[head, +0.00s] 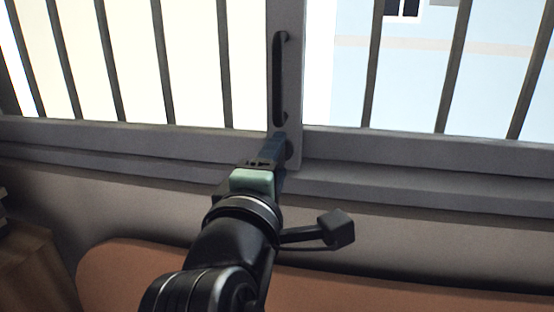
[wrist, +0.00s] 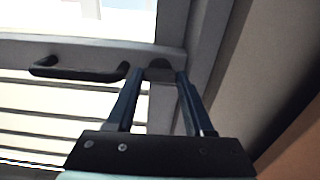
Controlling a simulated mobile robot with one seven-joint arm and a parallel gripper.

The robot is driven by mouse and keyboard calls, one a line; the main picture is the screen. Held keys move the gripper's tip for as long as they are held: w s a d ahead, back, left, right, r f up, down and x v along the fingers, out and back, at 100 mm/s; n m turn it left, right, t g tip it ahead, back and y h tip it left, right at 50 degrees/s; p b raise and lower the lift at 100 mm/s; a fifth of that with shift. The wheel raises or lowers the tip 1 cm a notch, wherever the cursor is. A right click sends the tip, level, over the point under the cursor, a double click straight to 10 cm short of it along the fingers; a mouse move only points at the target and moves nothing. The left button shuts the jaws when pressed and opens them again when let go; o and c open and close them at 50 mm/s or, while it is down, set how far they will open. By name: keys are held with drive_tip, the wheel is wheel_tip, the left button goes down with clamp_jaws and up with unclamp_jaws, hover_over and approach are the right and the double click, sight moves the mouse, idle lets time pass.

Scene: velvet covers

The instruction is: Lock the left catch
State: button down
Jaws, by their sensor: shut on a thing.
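The catch (wrist: 160,66) is a small dark rounded piece on the grey window frame, at the top middle of the wrist view. In the head view it shows as a dark spot (head: 289,150) low on the upright frame bar, partly hidden by my gripper. My gripper (wrist: 160,75) has its two blue fingers on either side of the catch, shut on it. In the head view my gripper (head: 279,145) reaches up to the bottom of the upright bar. Whether the catch is turned to locked is not clear.
A long dark handle (head: 278,78) is on the upright bar above the catch. Vertical bars (head: 165,60) cross the window panes on both sides. A grey sill (head: 400,190) runs below. An orange-brown rounded surface (head: 120,270) lies beneath, with a wooden piece (head: 30,265) at lower left.

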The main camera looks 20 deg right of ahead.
drive_tip(key=shift+c, duration=1.4)
unclamp_jaws()
